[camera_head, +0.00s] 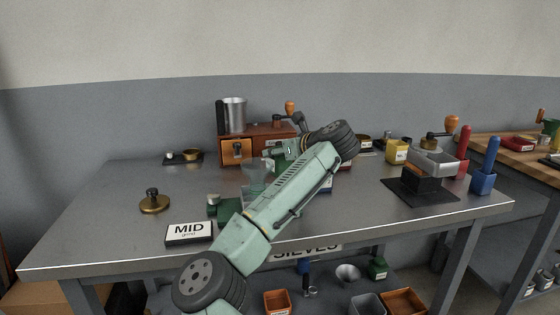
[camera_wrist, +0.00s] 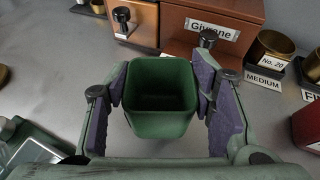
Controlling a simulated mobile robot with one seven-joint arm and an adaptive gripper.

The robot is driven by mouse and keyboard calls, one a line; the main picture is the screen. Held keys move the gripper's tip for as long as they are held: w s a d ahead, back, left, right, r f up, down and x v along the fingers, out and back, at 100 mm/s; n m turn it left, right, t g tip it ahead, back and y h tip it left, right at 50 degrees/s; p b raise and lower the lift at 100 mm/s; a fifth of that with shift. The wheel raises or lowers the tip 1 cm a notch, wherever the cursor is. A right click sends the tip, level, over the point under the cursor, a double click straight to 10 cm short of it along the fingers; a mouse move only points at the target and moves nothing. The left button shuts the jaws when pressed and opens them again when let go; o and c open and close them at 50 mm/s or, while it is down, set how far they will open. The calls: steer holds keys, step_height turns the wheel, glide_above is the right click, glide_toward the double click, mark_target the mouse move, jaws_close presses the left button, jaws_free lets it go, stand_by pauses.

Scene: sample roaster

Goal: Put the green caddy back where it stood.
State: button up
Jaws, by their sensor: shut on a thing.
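The green caddy (camera_wrist: 160,125) is a square, open-topped cup and looks empty in the wrist view. My gripper (camera_wrist: 160,78) has one purple-padded finger on each side of it and is shut on it. The caddy looks upright; I cannot tell whether it touches the bench. In the head view only a bit of green (camera_head: 281,163) shows beside my gripper (camera_head: 283,150), the rest being hidden by my arm.
A wooden drawer box (camera_wrist: 215,28) stands just behind the caddy. A brass sieve cup (camera_wrist: 271,50) with a MEDIUM label is to the right, and a red object (camera_wrist: 308,125) at the right edge. The bench's left is mostly clear.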

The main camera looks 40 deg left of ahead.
mark_target(280, 161)
steer(key=shift+f, duration=1.7)
steer(key=o, duration=1.3)
steer(key=b+v, duration=0.1)
steer(key=v, duration=1.1)
steer(key=shift+d+r, duration=0.1)
steer(key=shift+r, duration=0.05)
